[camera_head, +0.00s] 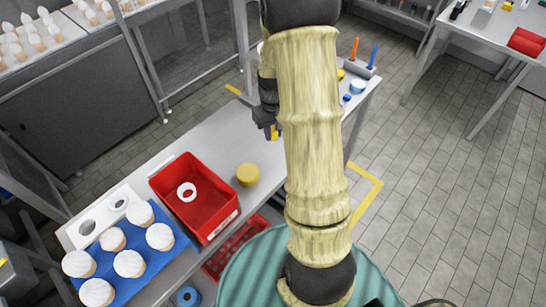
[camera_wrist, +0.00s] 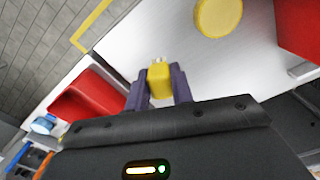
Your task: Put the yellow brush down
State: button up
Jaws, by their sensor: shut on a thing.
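My gripper (camera_wrist: 158,90) is shut on the yellow brush (camera_wrist: 160,79). In the wrist view the brush's yellow block sits between the two dark fingers, with a small pale tip beyond it, over the white tabletop. In the head view my gripper (camera_head: 268,130) is over the table, left of my arm, and only a small yellow patch of the brush (camera_head: 274,133) shows. I cannot tell whether the brush touches the table. My arm hides part of the table.
A yellow round piece (camera_head: 247,174) and a red bin (camera_head: 217,211) holding a white ring (camera_head: 186,192) stand nearer on the table (camera_head: 215,140). A blue tray (camera_head: 118,286) carries several white-topped cones. Orange (camera_head: 354,47) and blue (camera_head: 373,56) handles stand at the far end.

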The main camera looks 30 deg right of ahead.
notch_tip(320, 180, down, 6)
jog(key=shift+r+p, duration=0.15)
jog(key=shift+p, duration=0.35)
jog(key=shift+f+p, duration=0.45)
jog(key=shift+f, duration=1.6)
jog(key=shift+f, duration=0.2)
jog(key=o, duration=1)
jog(key=shift+c, duration=0.2)
jog(key=shift+r, duration=0.1)
notch_tip(320, 180, up, 12)
jog(key=b, duration=0.2)
jog(key=shift+r+b, duration=0.1)
jog(key=shift+b, duration=0.2)
